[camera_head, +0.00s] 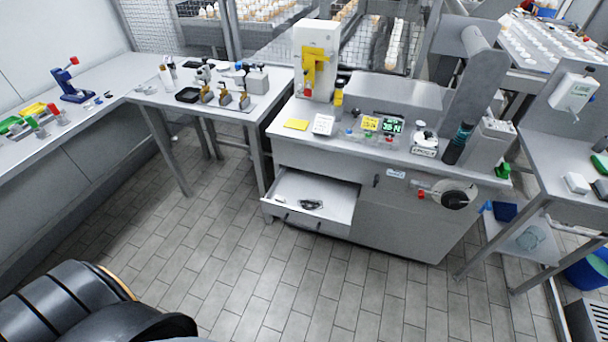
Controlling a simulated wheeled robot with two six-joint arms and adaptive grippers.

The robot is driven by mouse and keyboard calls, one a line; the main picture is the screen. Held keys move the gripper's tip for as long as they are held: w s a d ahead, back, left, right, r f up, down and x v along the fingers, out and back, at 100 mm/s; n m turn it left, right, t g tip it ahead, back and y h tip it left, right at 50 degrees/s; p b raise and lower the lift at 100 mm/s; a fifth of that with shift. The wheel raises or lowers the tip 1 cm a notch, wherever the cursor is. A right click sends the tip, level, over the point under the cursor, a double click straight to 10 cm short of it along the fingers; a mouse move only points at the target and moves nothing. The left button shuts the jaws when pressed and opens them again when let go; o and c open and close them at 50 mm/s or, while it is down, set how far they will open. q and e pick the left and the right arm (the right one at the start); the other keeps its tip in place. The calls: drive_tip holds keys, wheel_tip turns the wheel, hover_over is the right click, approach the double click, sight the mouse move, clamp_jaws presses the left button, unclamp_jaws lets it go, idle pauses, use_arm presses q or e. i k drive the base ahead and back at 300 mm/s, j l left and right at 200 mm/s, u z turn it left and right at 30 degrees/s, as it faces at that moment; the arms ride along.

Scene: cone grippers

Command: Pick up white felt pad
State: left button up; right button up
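I cannot single out the white felt pad with certainty. A small pale block (576,183) lies on the right-hand table, and a small white box-like item (323,124) stands on the middle bench beside a yellow pad (296,124); both are too small to tell whether they are felt. Neither gripper is in view. Only dark rounded parts, likely my own arm or body, show at the lower left, far from these items.
The middle bench (285,143) has an open drawer (283,192) with a small dark object (311,204) inside, jutting over the floor. A left table (130,75) holds tools. A blue bin (588,270) stands at right. The tiled floor (230,270) in front is clear.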

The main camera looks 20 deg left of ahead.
sight(279, 199)
drive_tip(key=u, duration=0.75)
drive_tip(key=i+j, duration=0.55)
drive_tip(key=j, duration=0.2)
